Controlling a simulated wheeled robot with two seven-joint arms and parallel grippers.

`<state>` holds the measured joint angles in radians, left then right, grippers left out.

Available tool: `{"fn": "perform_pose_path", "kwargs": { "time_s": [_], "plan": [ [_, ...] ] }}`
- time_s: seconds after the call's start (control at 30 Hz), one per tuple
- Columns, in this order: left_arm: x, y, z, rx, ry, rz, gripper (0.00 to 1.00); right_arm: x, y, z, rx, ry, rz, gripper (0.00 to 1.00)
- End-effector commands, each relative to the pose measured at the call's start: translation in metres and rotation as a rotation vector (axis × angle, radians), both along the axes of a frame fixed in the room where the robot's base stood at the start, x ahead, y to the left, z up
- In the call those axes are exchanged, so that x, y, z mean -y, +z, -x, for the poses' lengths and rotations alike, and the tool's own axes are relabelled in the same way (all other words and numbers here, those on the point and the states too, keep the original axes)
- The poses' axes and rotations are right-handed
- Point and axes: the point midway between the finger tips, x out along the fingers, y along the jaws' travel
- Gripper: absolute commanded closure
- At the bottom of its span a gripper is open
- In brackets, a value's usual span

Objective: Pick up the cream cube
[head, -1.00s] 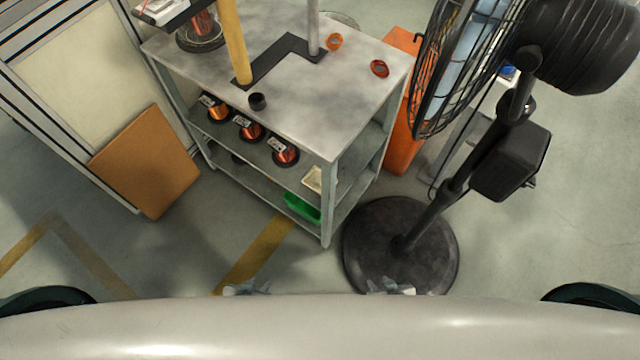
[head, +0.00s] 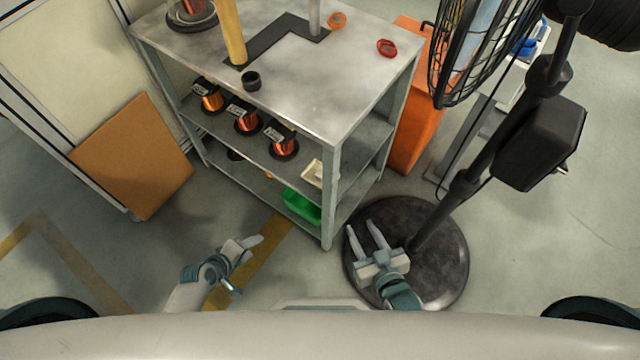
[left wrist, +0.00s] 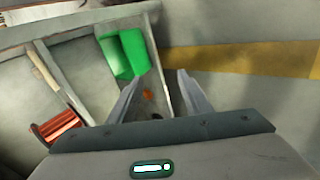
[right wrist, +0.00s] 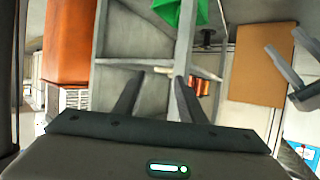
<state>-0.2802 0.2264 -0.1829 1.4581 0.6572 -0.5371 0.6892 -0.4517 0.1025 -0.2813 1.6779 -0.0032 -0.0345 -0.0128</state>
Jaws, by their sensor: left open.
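A small cream item (head: 313,172) lies on the middle shelf of the cart, near its front right corner and above the green bin. It looks like a shallow block; I cannot tell whether it is the cream cube. No other cream cube is clear. My left gripper (head: 246,265) is open and empty, over the floor in front of the cart; its parted fingers also show in the left wrist view (left wrist: 160,77). My right gripper (head: 361,226) is open and empty, over the fan's base and right of the cart's front corner. Neither gripper touches the item.
The grey shelved cart (head: 300,95) has posts and rings on top. Several copper spools (head: 246,118) stand on its middle shelf, with a green bin (head: 301,204) lower down. A standing fan (head: 540,145) blocks the right. A brown board (head: 133,157) leans at left. Floor in front is clear.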

Motion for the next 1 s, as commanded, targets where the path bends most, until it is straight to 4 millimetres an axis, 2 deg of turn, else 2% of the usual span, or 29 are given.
{"fn": "perform_pose_path", "kwargs": {
  "time_s": [0.03, 0.07, 0.23, 0.4, 0.53, 0.6, 0.7, 0.83, 1.0],
  "plan": [
    [0.0, -0.008, -0.018, -0.014, 0.079, 0.11, 0.55, -0.009, 0.01, -0.007, 0.092, 0.009, -0.031, 0.63],
    [0.001, -0.005, -0.027, -0.032, 0.126, 0.182, 0.55, -0.014, 0.025, -0.011, 0.146, 0.015, -0.05, 0.63],
    [0.014, 0.027, -0.068, -0.16, 0.347, 0.601, 0.55, -0.032, 0.114, -0.011, 0.447, 0.037, -0.161, 0.63],
    [0.029, 0.071, -0.094, -0.354, 0.472, 0.987, 0.55, -0.035, 0.201, 0.015, 0.728, 0.046, -0.276, 0.63],
    [0.039, 0.105, -0.1, -0.512, 0.511, 1.2, 0.55, -0.029, 0.251, 0.041, 0.891, 0.043, -0.348, 0.63],
    [0.042, 0.119, -0.101, -0.582, 0.521, 1.276, 0.55, -0.025, 0.271, 0.054, 0.954, 0.041, -0.375, 0.63],
    [0.046, 0.133, -0.101, -0.654, 0.527, 1.344, 0.55, -0.02, 0.289, 0.066, 1.012, 0.039, -0.402, 0.63],
    [0.047, 0.143, -0.101, -0.693, 0.53, 1.38, 0.55, -0.017, 0.3, 0.072, 1.041, 0.037, -0.415, 0.63],
    [0.047, 0.145, -0.1, -0.696, 0.531, 1.383, 0.55, -0.017, 0.301, 0.072, 1.042, 0.037, -0.415, 0.63]
  ]
}}
